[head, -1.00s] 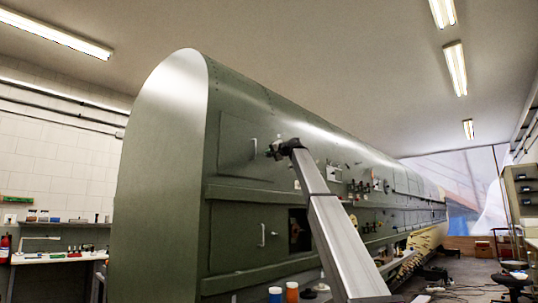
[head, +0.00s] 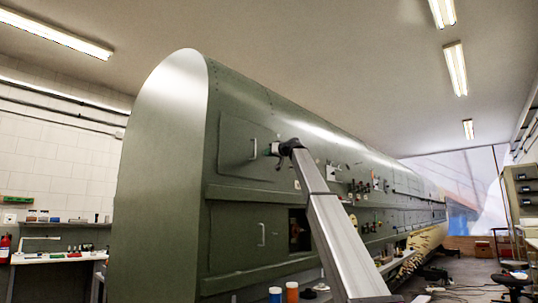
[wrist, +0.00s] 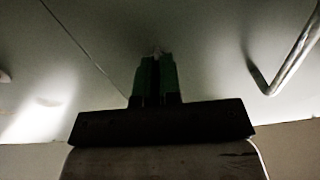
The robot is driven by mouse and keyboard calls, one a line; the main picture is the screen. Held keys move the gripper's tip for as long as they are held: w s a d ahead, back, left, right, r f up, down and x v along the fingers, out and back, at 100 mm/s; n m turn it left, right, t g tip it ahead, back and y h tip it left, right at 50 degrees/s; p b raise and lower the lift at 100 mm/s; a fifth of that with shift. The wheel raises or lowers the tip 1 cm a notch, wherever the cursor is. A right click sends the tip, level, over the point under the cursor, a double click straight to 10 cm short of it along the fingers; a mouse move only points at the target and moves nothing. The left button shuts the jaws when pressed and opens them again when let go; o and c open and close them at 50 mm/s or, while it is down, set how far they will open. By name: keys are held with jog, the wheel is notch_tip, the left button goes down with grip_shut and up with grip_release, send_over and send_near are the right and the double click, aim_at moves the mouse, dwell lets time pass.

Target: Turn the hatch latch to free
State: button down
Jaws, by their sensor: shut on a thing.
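The upper hatch (head: 235,140) is a green panel on the side of the fuselage, with a pale bar handle (head: 253,149) near its right edge. The handle also shows at the right of the wrist view (wrist: 292,58). My gripper (head: 272,150) is at the panel, just right of the handle. In the wrist view its green fingers (wrist: 156,58) are shut on a small pale piece (wrist: 157,50) at the panel surface, which looks like the hatch latch. The fingers hide most of it, so I cannot tell its angle. The handle is apart from the fingers.
A lower hatch with its own handle (head: 262,235) sits below, next to a dark square opening (head: 299,231). Small fittings (head: 362,187) stick out along the fuselage to the right. Blue (head: 275,295) and orange (head: 292,292) containers stand at the bottom.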

jog(key=shift+n, duration=0.6)
jog(key=c, duration=1.3)
grip_release()
jog(key=shift+s+d, duration=0.1)
jog(key=v, duration=1)
jog(key=shift+s+d, duration=0.2)
